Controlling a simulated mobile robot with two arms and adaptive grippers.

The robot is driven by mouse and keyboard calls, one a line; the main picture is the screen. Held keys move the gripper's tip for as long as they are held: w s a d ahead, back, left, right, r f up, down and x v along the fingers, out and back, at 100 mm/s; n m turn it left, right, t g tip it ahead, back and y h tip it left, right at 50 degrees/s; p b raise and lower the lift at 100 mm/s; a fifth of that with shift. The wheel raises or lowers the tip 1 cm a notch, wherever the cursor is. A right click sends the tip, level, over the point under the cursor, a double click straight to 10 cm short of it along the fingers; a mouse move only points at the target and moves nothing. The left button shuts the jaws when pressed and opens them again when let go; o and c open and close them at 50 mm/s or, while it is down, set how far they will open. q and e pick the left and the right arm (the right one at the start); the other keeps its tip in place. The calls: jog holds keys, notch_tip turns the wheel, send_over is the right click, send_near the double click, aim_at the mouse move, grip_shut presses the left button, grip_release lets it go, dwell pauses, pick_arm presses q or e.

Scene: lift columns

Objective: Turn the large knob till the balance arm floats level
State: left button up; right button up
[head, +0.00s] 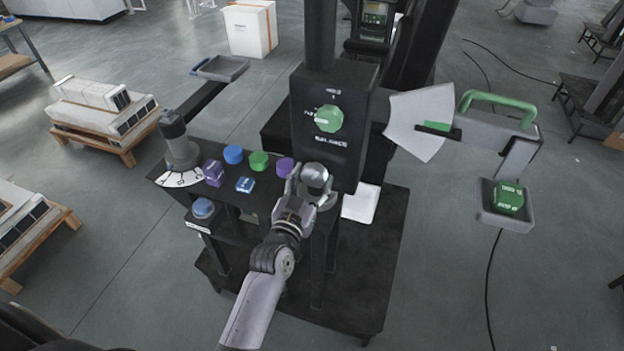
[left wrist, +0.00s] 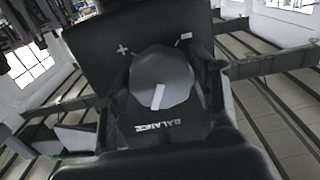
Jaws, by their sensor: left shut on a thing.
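The large grey knob (head: 316,178) sits low on the front of the black column box (head: 360,110). My left gripper (head: 310,190) is shut on it, with fingers on both sides. In the left wrist view the knob (left wrist: 162,80) is grey with a white stripe, between dark fingers, beside BALANCE lettering. The balance arm (head: 500,130) reaches out right of the box, with a green handle on top. A white fan-shaped scale (head: 405,135) with a green band stands beside it. My right gripper is out of view.
A console left of my gripper carries purple, blue and green controls (head: 258,161) and a grey lever (head: 178,145). A grey pan (head: 492,212) holds a green weight (head: 509,198) at the right. A grey tray (head: 222,68) is at the upper left. Pallets stand farther left.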

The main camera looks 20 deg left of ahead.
pick_arm(q)
jog(key=shift+r+m, duration=0.15)
jog(key=shift+m, duration=0.35)
jog(key=shift+m+p, duration=0.45)
jog(key=shift+m, duration=0.15)
jog(key=o, duration=1.2)
jog(key=shift+c, duration=0.2)
jog(key=shift+s, duration=0.1)
jog(key=shift+s, duration=0.35)
jog(key=s, duration=1.1)
jog(key=shift+a, duration=0.2)
